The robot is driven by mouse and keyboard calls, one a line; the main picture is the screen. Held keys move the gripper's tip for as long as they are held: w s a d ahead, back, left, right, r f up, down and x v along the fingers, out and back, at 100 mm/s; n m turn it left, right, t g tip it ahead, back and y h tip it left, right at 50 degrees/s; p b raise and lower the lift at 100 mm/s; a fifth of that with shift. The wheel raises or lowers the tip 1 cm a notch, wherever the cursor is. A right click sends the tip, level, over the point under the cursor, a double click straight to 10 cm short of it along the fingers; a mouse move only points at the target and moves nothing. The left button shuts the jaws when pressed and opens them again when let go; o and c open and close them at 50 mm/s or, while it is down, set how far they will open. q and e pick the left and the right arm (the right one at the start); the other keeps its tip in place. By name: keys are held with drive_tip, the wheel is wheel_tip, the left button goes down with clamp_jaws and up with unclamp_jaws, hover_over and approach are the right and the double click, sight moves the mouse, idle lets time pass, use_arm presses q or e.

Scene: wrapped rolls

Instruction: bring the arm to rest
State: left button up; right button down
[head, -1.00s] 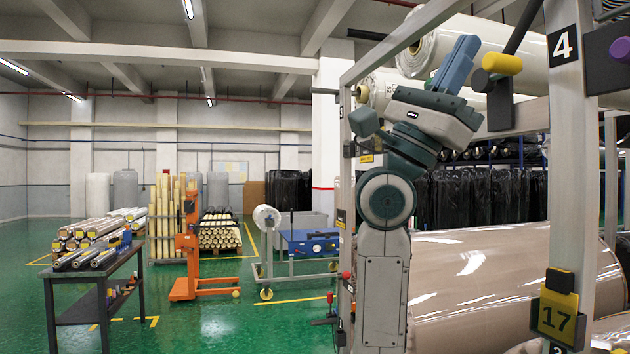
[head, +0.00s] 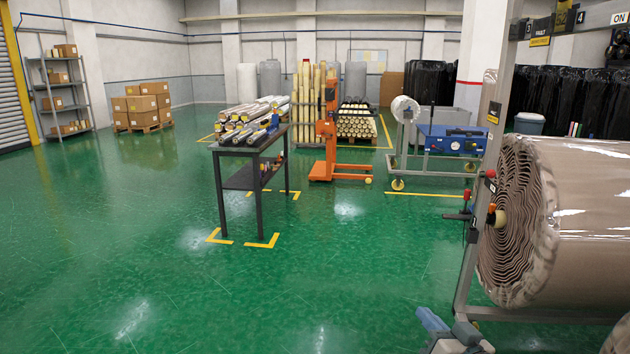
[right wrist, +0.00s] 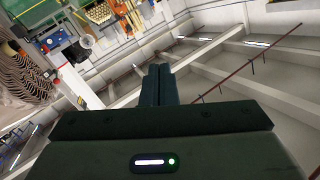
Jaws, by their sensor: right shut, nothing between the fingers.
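My right gripper (head: 430,318) shows at the bottom edge of the head view, right of centre, with its blue fingers pointing up and left. Most of the arm behind it is out of the picture. In the right wrist view its two dark fingers (right wrist: 158,82) lie together, shut and empty. Nothing touches them. My left gripper is in neither view.
A large wrapped roll (head: 585,215) hangs in a grey metal rack (head: 484,215) at the right, close to my right gripper. A dark table (head: 246,150) with rolls, an orange lifter (head: 327,130) and a blue cart (head: 450,139) stand farther off. Green floor (head: 130,250) is clear at left.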

drive_tip(key=s+d+f+g+h, duration=0.1)
drive_tip(key=s+f+g+h, duration=0.15)
drive_tip(key=s+f, duration=0.45)
drive_tip(key=s+d+f+g+h, duration=0.1)
drive_tip(key=s+f+g, duration=0.35)
drive_tip(key=f, duration=0.55)
drive_tip(key=s+d+f+n+g+h, duration=0.1)
drive_tip(key=s+d+f+g, duration=0.15)
drive_tip(key=s+f, duration=0.45)
drive_tip(key=s+d+f+n+g+h, duration=0.15)
drive_tip(key=s+g, duration=0.25)
drive_tip(key=s, duration=0.7)
drive_tip(key=d+f+m, duration=0.1)
drive_tip(key=d+f, duration=0.2)
drive_tip(key=f, duration=2.8)
drive_tip(key=s+d+f+g, duration=0.1)
drive_tip(key=s+f+g, duration=0.1)
drive_tip(key=s+f, duration=1.5)
drive_tip(key=shift+s+f, duration=0.15)
drive_tip(key=shift+f, duration=0.65)
drive_tip(key=shift+d+m, duration=0.1)
drive_tip(key=shift+m, duration=0.15)
